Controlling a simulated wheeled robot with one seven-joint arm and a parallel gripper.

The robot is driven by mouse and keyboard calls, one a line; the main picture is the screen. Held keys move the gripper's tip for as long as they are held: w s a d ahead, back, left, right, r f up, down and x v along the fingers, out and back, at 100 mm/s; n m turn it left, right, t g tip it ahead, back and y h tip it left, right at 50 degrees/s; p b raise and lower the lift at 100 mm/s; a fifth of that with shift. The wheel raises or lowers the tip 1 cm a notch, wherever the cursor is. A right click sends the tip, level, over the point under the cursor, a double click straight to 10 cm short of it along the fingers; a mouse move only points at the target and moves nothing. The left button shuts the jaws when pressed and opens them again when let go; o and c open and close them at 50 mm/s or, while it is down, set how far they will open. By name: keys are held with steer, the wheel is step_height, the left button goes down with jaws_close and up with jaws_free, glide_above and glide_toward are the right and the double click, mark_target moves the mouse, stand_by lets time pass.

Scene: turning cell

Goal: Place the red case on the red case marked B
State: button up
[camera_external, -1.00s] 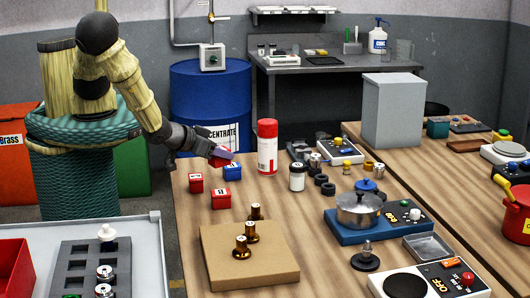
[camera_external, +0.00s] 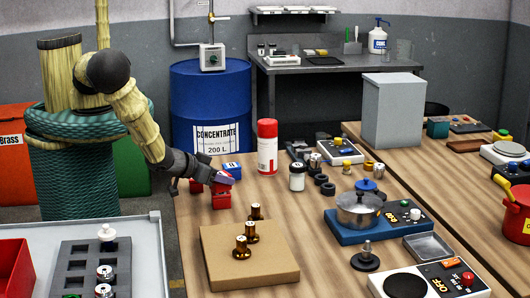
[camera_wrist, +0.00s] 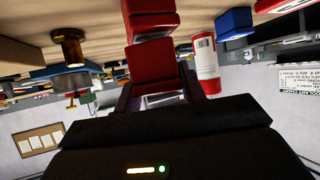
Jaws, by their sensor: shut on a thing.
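My gripper (camera_external: 222,181) is shut on a red case (camera_external: 224,178). The held case shows between the fingers in the wrist view (camera_wrist: 155,64). In the external view the held case is directly above or resting on another red case (camera_external: 221,201) on the table. I cannot tell whether they touch. In the wrist view a red case (camera_wrist: 150,20) also shows just beyond the held one. A third red case (camera_external: 196,186) stands to the left, partly hidden by my gripper. The letters on the cases are too small to read.
A blue case (camera_external: 232,168) stands just behind. A red and white bottle (camera_external: 267,148) and a white jar (camera_external: 297,177) stand to the right. A cardboard-coloured block (camera_external: 250,268) with several brass pieces lies in front. Some bare tabletop lies between.

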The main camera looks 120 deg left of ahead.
steer(key=shift+f, duration=0.3)
steer(key=shift+f, duration=0.15)
steer(key=o, duration=1.1)
steer(key=shift+d+r, duration=0.1)
steer(key=shift+r, duration=0.1)
steer(key=shift+s+d+r+b, duration=0.1)
steer(key=shift+d+b, duration=0.2)
steer(key=shift+d, duration=0.05)
steer(key=b+v, duration=0.2)
steer(key=v, duration=0.9)
steer(key=shift+s+a+r, duration=0.1)
steer(key=shift+s, duration=0.05)
